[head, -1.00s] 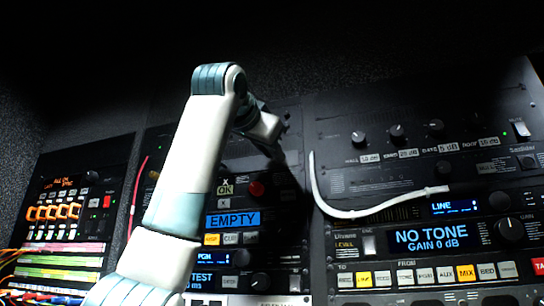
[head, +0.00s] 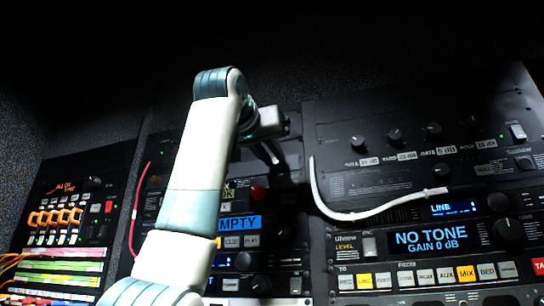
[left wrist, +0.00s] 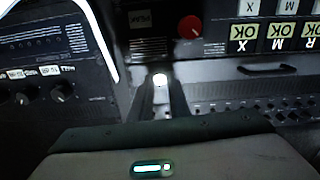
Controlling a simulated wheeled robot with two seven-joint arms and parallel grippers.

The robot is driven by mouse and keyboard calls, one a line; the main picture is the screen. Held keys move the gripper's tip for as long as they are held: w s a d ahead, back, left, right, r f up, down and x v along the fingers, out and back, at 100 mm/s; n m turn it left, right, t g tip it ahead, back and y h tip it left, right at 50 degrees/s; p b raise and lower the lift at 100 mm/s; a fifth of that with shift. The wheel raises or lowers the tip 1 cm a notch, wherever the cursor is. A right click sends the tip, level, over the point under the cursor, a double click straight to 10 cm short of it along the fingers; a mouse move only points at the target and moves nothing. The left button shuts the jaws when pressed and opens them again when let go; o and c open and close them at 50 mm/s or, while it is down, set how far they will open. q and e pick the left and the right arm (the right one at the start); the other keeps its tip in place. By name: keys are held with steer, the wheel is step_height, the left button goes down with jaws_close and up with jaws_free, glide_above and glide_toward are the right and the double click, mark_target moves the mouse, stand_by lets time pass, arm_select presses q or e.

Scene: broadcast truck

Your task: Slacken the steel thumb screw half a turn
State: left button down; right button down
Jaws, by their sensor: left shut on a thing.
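The steel thumb screw (left wrist: 160,80) shows in the left wrist view as a small bright round head between my fingertips, against the dark rack panel. My left gripper (left wrist: 161,86) is shut on it. In the head view my left gripper (head: 274,157) reaches the panel above the red knob, near the seam between two rack bays. The screw cannot be made out there because the fingers cover it. My right gripper is in neither view.
A red knob (head: 257,193) sits just below the gripper. A white cable (head: 350,214) hangs to its right over the panel with the NO TONE display (head: 431,238). A red cable (head: 136,205) and a patch panel with orange leads (head: 55,217) lie left.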

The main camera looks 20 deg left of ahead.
arm_select(q)
steer(key=shift+w+f, duration=0.1)
steer(key=shift+f, duration=0.1)
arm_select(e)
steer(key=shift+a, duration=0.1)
arm_select(q)
steer(key=c, duration=1.7)
jaws_free()
steer(key=shift+r, duration=0.1)
steer(key=shift+o, duration=0.2)
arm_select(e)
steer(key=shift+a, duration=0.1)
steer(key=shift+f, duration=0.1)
